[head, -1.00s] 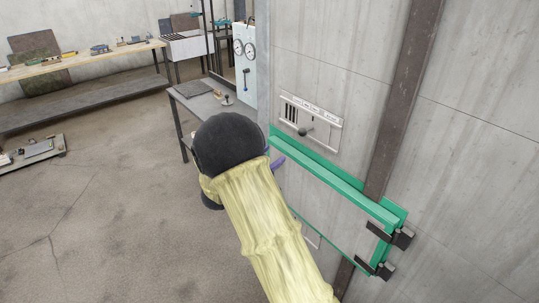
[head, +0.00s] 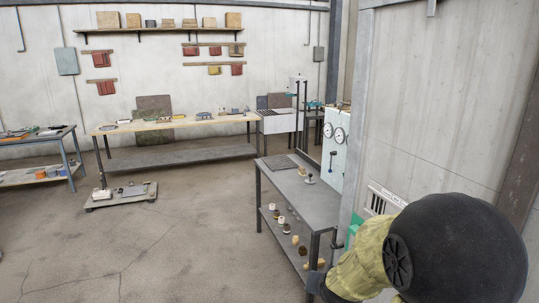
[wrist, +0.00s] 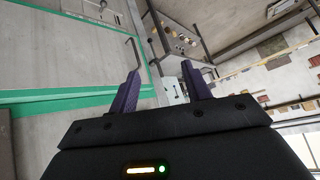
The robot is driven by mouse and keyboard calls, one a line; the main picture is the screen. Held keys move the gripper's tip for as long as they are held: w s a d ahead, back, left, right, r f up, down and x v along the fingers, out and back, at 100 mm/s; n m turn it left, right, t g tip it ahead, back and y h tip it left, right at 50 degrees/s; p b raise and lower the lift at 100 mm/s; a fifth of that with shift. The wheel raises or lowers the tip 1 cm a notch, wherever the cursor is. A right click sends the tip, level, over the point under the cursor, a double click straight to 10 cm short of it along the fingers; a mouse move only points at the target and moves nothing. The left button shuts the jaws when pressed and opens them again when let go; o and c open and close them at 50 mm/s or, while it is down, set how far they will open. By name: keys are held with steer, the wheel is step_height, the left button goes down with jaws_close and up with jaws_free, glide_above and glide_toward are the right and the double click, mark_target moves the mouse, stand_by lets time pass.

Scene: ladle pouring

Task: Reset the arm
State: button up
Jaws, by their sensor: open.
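My gripper (wrist: 162,92) shows in the wrist view with its two purple fingers spread apart and nothing between them. In the head view my arm, in a yellow sleeve with a black round joint, fills the lower right corner, and the gripper itself is hidden there. In the wrist view a green frame (wrist: 75,102) on the grey wall lies to the left of the fingers. A thin bent metal rod (wrist: 137,55) shows beyond the fingertips. I cannot tell whether it touches anything.
A grey metal table (head: 312,203) with small items on its lower shelf stands left of my arm. A gauge panel (head: 336,150) is behind it. A long wooden workbench (head: 225,121) and a low cart (head: 122,195) stand farther back.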

steer(key=s+d+f+n+g, duration=0.1)
steer(key=s+g, duration=0.5)
steer(key=s, duration=1.1)
steer(key=f+n, duration=0.1)
steer(key=n, duration=0.1)
steer(key=shift+f+n+y, duration=0.2)
steer(key=shift+n+y, duration=0.1)
steer(key=shift+y, duration=0.1)
steer(key=shift+s, duration=0.1)
